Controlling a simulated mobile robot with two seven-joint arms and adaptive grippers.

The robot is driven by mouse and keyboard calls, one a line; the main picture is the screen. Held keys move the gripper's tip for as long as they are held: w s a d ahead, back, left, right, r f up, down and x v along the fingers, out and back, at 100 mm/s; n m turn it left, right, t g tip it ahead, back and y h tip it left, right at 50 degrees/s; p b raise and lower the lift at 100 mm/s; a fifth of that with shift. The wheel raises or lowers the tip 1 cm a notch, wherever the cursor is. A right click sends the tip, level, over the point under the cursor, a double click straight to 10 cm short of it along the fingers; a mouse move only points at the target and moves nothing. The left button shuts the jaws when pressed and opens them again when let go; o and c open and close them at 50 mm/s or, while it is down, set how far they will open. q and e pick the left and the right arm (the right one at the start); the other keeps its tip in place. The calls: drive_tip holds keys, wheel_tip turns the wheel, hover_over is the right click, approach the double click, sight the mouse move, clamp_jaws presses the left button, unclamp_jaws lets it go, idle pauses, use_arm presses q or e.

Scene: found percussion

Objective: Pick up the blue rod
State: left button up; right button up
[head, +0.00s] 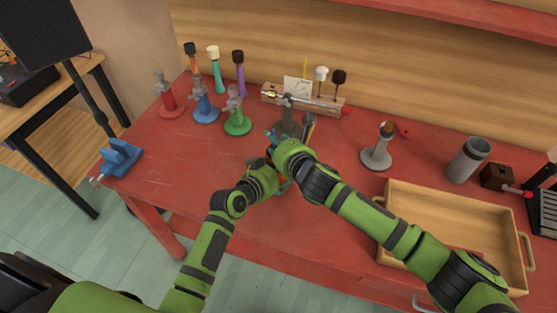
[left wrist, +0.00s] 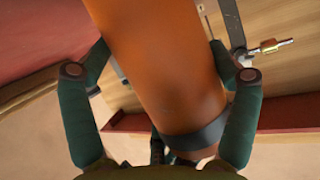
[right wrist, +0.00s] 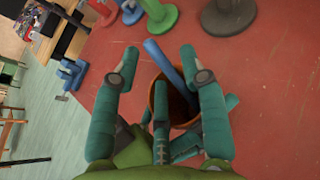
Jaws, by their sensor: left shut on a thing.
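The blue rod (right wrist: 163,62) stands tilted in an orange-brown cup (right wrist: 158,96) in the right wrist view, its upper end leaning out over the rim. My right gripper (right wrist: 158,57) is open, with a finger on each side of the rod and clear space between. My left gripper (left wrist: 163,75) is shut around the orange cup (left wrist: 160,70), which fills the left wrist view and has a dark band near one end. In the head view both grippers meet near the table's middle, and my arms hide most of the cup and rod.
Red, blue and green stands (head: 237,115) are at the back left of the red table (head: 150,150). A grey stand (head: 377,155), a grey canister (head: 468,160) and a wooden tray (head: 450,205) are to the right. A wooden rack (head: 330,110) lies behind the grippers.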

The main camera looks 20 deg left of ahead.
use_arm(q)
drive_tip(key=shift+s+d, duration=0.1)
drive_tip(key=shift+d, duration=0.25)
use_arm(e)
drive_tip(key=shift+w+r, duration=0.1)
drive_tip(key=shift+r, duration=0.1)
drive_tip(key=c, duration=0.5)
use_arm(q)
drive_tip(key=shift+f, duration=0.1)
use_arm(e)
drive_tip(key=shift+r, duration=0.1)
drive_tip(key=shift+a, duration=0.1)
drive_tip(key=shift+c, duration=0.2)
use_arm(q)
drive_tip(key=shift+a, duration=0.2)
use_arm(e)
wheel_tip(320, 180, up, 10)
drive_tip(key=shift+f, duration=0.2)
use_arm(q)
drive_tip(key=o, duration=1.1)
drive_tip(key=shift+c, duration=0.2)
